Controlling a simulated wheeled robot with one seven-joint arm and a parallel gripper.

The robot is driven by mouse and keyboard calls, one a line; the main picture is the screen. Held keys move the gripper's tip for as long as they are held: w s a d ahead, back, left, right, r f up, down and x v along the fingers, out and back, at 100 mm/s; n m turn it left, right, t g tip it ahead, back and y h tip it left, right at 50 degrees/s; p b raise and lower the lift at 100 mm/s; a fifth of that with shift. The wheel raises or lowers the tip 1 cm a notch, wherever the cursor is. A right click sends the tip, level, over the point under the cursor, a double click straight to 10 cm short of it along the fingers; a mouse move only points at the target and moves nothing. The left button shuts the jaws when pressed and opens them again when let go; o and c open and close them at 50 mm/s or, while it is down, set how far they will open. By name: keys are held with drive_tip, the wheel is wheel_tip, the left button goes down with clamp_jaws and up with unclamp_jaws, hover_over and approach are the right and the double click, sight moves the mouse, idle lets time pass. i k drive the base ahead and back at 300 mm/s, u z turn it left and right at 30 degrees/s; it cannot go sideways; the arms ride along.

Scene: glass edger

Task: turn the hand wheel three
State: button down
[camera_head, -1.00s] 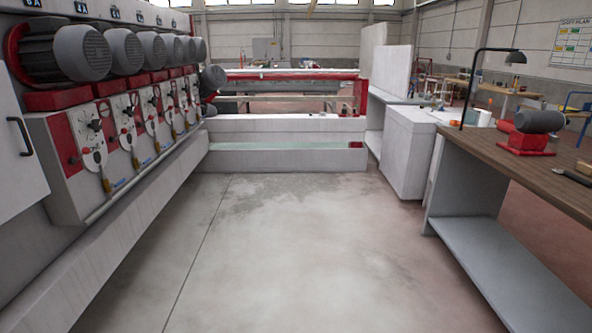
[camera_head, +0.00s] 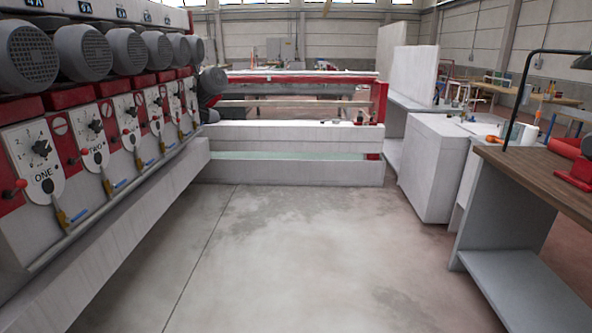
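A row of control plates runs along the machine on the left. The nearest plate (camera_head: 36,160) reads "ONE" and the second plate (camera_head: 92,138) reads "TWO". The third plate along (camera_head: 127,120) is white with a dark knob and a red-tipped lever; its label is too small to read surely. Each of the near plates has a black knob over a dial, and a valve with a yellow and blue handle hangs below. I cannot make out a separate hand wheel on the third plate. My gripper is not in view.
Large grey motors (camera_head: 75,52) sit above the plates. A white ledge (camera_head: 130,215) juts out below them. A low white trough (camera_head: 290,165) closes off the far end. A white cabinet (camera_head: 432,170) and a wooden workbench (camera_head: 525,175) stand right. The concrete floor (camera_head: 280,260) between is clear.

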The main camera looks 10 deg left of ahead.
sight(133, 112)
drive_tip(key=i, duration=2.15)
drive_tip(key=u, duration=2.3)
drive_tip(key=i, duration=1)
